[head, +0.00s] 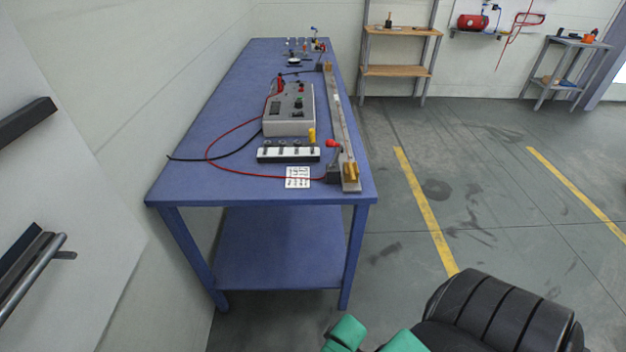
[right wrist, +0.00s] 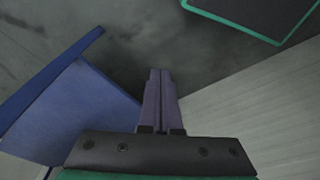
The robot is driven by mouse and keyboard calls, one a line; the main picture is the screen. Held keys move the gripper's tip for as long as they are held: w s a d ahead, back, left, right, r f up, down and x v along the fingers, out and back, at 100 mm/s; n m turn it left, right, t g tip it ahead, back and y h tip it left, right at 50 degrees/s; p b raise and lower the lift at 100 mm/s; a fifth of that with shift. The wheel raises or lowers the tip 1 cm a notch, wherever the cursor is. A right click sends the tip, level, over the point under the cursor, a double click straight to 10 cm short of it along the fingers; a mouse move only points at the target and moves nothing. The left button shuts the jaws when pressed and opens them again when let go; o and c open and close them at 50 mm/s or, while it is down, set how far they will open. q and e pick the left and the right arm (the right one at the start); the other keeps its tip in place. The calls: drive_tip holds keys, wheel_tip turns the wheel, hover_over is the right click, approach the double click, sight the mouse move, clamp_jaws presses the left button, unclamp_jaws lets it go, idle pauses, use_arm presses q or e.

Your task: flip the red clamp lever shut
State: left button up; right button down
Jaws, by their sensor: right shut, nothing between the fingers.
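A red-knobbed clamp lever (head: 332,143) stands at the near end of the long metal rail (head: 340,120) on the blue table, in the head view. Its knob sits raised to the left of the rail, above a dark clamp block (head: 334,174). The lever is small here, and its arm is hard to make out. My right gripper (right wrist: 160,72) is shut and empty in the right wrist view, away from the lever, with floor beyond its fingertips. The lever does not show in that view. My left gripper is not in view.
The blue table (head: 222,186) carries a grey meter box (head: 289,122), a black-and-white terminal strip (head: 288,156), a printed card (head: 298,177), and red and black cables. A wall runs along its left. The floor (head: 400,240) to its right is open. Shelves stand behind.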

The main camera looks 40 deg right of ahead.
drive_tip(key=w+d+r+n+t+h+b, duration=0.2)
drive_tip(key=w+r, duration=0.5)
drive_tip(key=r, duration=0.8)
drive_tip(key=w+d+r+n+t+h+b, duration=0.2)
drive_tip(key=w+d+r+n+t, duration=0.2)
drive_tip(key=r, duration=1.2)
drive_tip(key=w+d+r+n+t+h+b, duration=0.2)
drive_tip(key=w+d+r+t, duration=0.5)
drive_tip(key=r, duration=0.8)
drive_tip(key=w+n+t, duration=0.1)
drive_tip(key=w+t, duration=0.2)
drive_tip(key=w, duration=0.1)
drive_tip(key=shift+w+d+r+b, duration=0.2)
drive_tip(key=shift+d+r+b, duration=0.1)
drive_tip(key=shift+d+b, duration=0.1)
drive_tip(key=w+d+p, duration=0.2)
drive_tip(key=w+d, duration=0.4)
drive_tip(key=w, duration=0.1)
drive_tip(key=shift+d+f, duration=0.15)
drive_tip(key=shift+f, duration=0.05)
